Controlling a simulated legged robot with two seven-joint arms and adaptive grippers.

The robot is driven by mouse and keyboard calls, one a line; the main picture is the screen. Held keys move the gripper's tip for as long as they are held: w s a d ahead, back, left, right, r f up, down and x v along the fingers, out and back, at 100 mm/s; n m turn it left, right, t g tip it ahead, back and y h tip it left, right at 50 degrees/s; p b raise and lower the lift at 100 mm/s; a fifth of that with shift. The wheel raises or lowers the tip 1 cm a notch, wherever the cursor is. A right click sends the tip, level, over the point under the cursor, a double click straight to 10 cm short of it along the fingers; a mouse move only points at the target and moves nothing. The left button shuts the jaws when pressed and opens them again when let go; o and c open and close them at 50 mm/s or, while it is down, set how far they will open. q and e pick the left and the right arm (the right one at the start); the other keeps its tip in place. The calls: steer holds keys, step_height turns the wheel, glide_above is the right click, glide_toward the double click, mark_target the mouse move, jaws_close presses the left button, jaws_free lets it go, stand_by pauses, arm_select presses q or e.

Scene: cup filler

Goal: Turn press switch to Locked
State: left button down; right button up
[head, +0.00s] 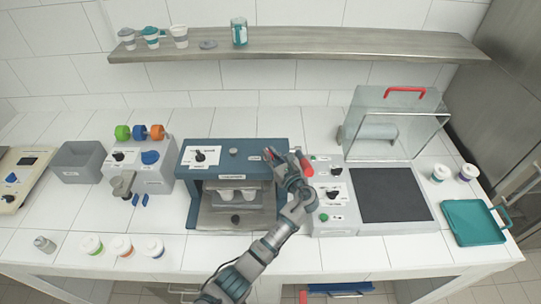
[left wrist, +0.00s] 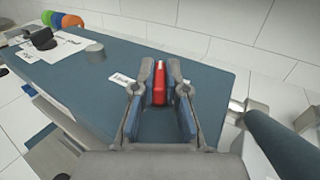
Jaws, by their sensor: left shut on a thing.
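The blue press (head: 228,149) stands in the middle of the counter. A red switch lever (head: 268,153) is on the right part of its top, beside a small white label; it also shows in the left wrist view (left wrist: 159,84). My left gripper (head: 279,160) is over that corner of the press. In the left wrist view its two fingers (left wrist: 158,70) stand on both sides of the red lever, shut on it. The label's text is too small to read and partly hidden by a finger. My right gripper is not in view.
A black knob (head: 200,157) on a white plate sits on the press's left top. A grey machine with a clear lid (head: 398,120) stands close on the right. Lidded cups (head: 122,246) stand at the front left.

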arm_select(q)
steer(key=shift+d, duration=0.1)
steer(key=c, duration=1.2)
jaws_free()
steer(key=shift+h, duration=0.3)
steer(key=shift+s+a+m+t+h+p, duration=0.1)
steer(key=shift+a+m+t+h+p, duration=0.1)
steer(key=shift+m+t+h+p, duration=0.55)
steer(key=m+h, duration=0.1)
steer(key=h, duration=0.1)
steer(key=m+h, duration=0.1)
steer(key=h, duration=0.1)
steer(key=m+t+h, duration=0.1)
steer(key=m+h, duration=0.1)
steer(key=shift+a, duration=0.3)
steer(key=s+b, duration=0.1)
steer(key=s, duration=1.7)
steer(key=s+a+f+n+g, duration=0.3)
steer(key=a+f+n, duration=0.3)
steer(key=f+n, duration=0.2)
steer(key=s+a+f+n+g, duration=0.4)
steer(key=a+f+n+g, duration=0.1)
steer(key=f+n, duration=0.4)
steer(key=shift+a+f, duration=0.15)
steer(key=shift+a, duration=0.45)
